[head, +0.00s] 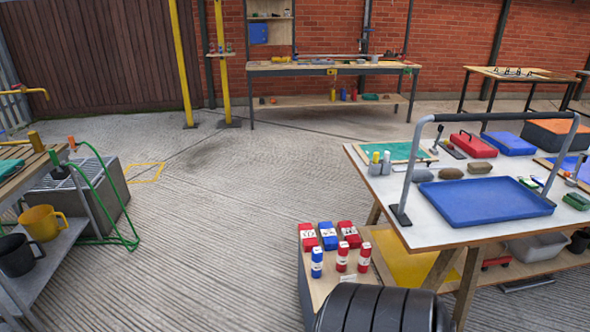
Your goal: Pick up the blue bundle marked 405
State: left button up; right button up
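A blue bundle (328,236) with a white label stands in the back row on a low wooden-topped stand (318,286), between a red bundle (307,237) on its left and another red bundle (350,234) on its right. In front of them stand a slim blue cylinder (316,263) with a white top and label and two similar red cylinders (342,258). The label marks are too small to read, so I cannot tell which blue item bears 405. Neither of my grippers is in view.
A dark ribbed rounded object (380,309) stands close in front of the stand. A white-topped table (430,232) with a blue tray (485,201) and a grey hoop frame rises to the right. A bench with mugs (42,223) is at left. The concrete floor between is clear.

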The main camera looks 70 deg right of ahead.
aim_at(327, 234)
jog(key=i+z, duration=0.25)
jog(key=i+j+z, duration=0.25)
jog(key=i, duration=0.2)
jog(key=i+z, duration=0.2)
jog(key=z, duration=0.3)
jog(key=i+z, duration=0.25)
jog(key=z, duration=0.25)
jog(key=i+z, duration=0.2)
jog(key=z, duration=0.25)
jog(key=i+j+z, duration=0.2)
jog(key=z, duration=0.3)
